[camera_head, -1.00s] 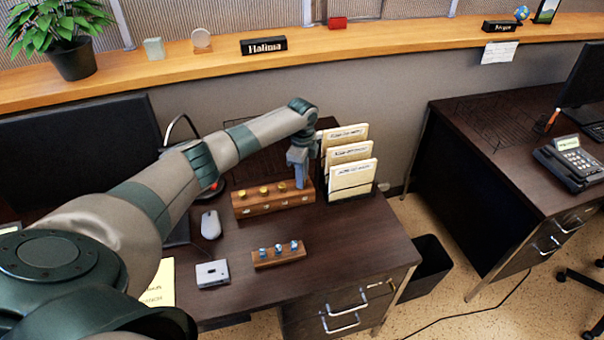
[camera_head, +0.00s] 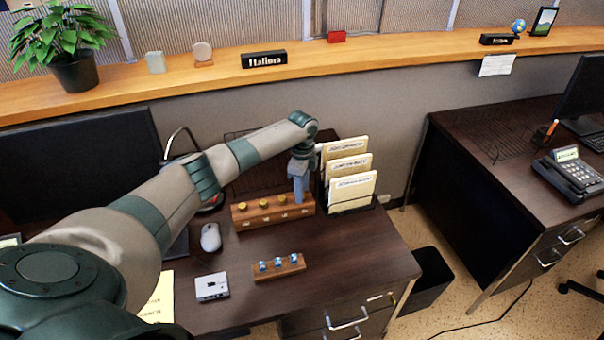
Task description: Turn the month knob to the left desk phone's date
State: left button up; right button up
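A long wooden block (camera_head: 274,217) with brass knobs on top stands on the left desk. My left gripper (camera_head: 299,198) points down at the block's right end. It hides whatever is on top there, and its fingers are too small to tell open from shut. Which knob is the month knob cannot be read. A phone (camera_head: 572,175) with a lit display is on the right desk; its text is unreadable. Something with a pale panel is cut off at the left edge. My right gripper is not in view.
A smaller block with blue-silver knobs (camera_head: 279,268) is in front. A mouse (camera_head: 210,238), a small silver box (camera_head: 212,287) and a yellow paper (camera_head: 158,302) lie nearby. A file rack with folders (camera_head: 351,192) stands close right of my gripper. Desk front right is clear.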

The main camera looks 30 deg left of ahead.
pick_arm(q)
notch_tip(320, 180, up, 17)
jog(key=b, duration=0.3)
jog(key=shift+r+b, duration=0.15)
jog(key=shift+b, duration=0.2)
dwell(0.5)
